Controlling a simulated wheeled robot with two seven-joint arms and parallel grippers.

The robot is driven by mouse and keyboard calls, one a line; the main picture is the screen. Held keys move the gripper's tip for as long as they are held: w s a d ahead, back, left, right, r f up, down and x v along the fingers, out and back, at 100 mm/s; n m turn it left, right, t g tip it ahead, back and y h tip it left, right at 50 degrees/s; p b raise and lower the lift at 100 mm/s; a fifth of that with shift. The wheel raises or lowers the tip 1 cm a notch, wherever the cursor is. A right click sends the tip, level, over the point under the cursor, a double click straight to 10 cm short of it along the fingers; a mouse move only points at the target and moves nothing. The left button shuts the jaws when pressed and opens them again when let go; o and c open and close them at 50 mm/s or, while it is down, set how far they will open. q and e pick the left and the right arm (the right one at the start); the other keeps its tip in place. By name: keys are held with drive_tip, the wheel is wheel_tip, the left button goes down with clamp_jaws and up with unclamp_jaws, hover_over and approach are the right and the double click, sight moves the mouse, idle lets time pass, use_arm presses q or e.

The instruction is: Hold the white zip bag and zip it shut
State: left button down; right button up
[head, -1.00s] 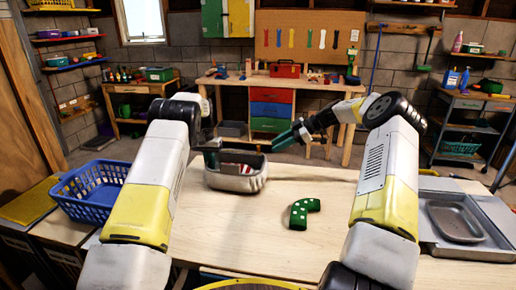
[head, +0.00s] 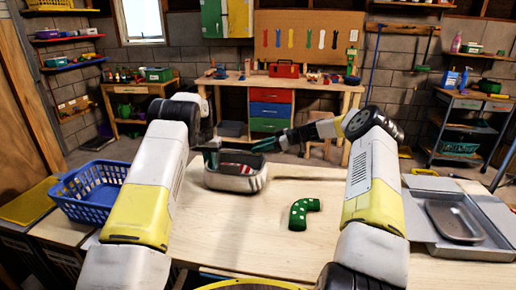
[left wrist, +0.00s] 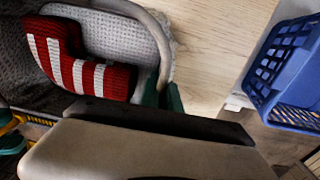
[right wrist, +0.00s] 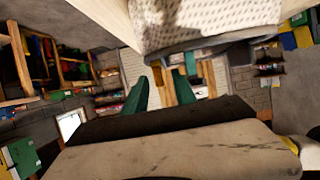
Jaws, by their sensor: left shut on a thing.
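The white zip bag (head: 236,180) sits on the table with its top open. A red-and-white striped piece (left wrist: 75,60) shows inside it. My left gripper (head: 211,155) is shut on the bag's rim at its left end; a green fingertip shows against the rim in the left wrist view. My right gripper (head: 264,145) is just above and behind the bag's right end. Its green fingers (right wrist: 163,80) are apart, with nothing between them, and the bag's side (right wrist: 200,25) is close ahead of them. The zip pull cannot be made out.
A green bent piece with white dots (head: 302,213) lies on the table (head: 250,240) right of the bag. A blue basket (head: 92,195) stands at the left, a grey metal tray (head: 456,222) at the right. The table's front middle is clear.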

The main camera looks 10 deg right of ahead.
drive_tip(key=shift+w+a+f, duration=0.1)
drive_tip(key=shift+a+f, duration=0.05)
drive_tip(key=shift+a, duration=0.2)
clamp_jaws()
idle(1.2)
